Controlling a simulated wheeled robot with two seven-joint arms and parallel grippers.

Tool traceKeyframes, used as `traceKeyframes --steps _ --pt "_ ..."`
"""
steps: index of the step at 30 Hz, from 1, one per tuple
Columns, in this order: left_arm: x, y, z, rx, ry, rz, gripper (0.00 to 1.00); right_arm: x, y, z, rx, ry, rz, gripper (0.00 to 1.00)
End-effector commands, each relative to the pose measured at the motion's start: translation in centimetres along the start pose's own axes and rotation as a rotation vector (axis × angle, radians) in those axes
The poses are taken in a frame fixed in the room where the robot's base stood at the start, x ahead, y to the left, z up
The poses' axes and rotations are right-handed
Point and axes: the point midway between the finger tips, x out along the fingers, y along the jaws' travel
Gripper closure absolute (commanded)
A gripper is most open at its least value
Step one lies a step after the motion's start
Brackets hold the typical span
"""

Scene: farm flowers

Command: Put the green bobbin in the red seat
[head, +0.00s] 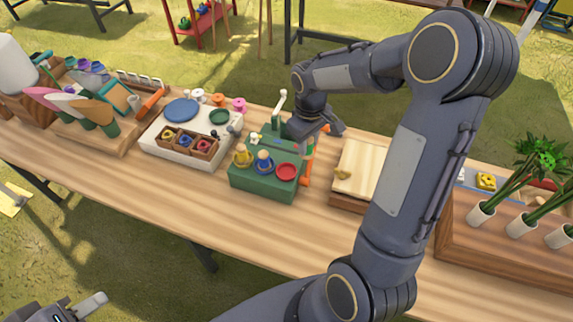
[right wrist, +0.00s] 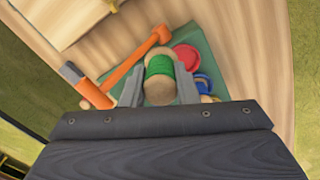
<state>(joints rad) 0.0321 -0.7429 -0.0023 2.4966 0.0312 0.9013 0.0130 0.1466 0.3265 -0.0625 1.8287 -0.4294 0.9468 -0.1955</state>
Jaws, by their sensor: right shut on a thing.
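My right gripper (right wrist: 158,86) is shut on the green bobbin (right wrist: 159,68), a wooden spool with green thread, between its two fingers. In the head view the right gripper (head: 318,125) is over the back of the green stand (head: 262,189), and the bobbin is hidden there. The red seat (head: 286,172) is an empty round dish at the stand's right front; it also shows in the right wrist view (right wrist: 187,56), just beside the held bobbin. My left gripper (head: 78,308) is partly visible at the bottom left, off the table.
An orange tool (right wrist: 135,68) lies close beside the right gripper. A wooden box (head: 362,165) stands right of the stand. Left of it is a white tray (head: 165,152) with a small bobbin crate. The table front (head: 200,220) is clear.

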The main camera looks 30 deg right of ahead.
Motion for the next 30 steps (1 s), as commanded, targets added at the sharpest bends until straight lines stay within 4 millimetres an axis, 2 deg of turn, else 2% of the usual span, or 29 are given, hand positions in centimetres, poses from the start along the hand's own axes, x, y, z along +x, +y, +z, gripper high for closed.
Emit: traceKeyframes --steps 1,3,6,16,21,30 --pt "0.7 -0.3 0.4 0.0 0.0 0.0 0.64 1.1 -1.0 -1.1 -0.006 -0.001 0.0 0.95" --pt "2.0 -0.9 1.0 0.0 0.0 0.0 0.64 3.0 -1.6 -1.8 -0.004 -0.002 0.0 0.95" --pt "2.8 -1.3 1.4 0.0 0.0 0.0 0.64 4.4 -2.5 -2.9 -0.003 0.0 0.0 0.95" --pt "3.8 -1.8 1.9 0.0 0.0 0.0 0.64 6.2 -3.7 -4.3 0.0 0.0 0.0 0.95" --pt "5.7 -2.6 2.9 0.0 0.0 0.0 0.64 9.1 -3.9 -4.4 0.002 -0.002 0.0 0.95" --pt "5.6 -2.6 2.8 0.0 0.0 0.0 0.64 9.2 -3.9 -4.4 0.001 0.0 0.001 0.95"
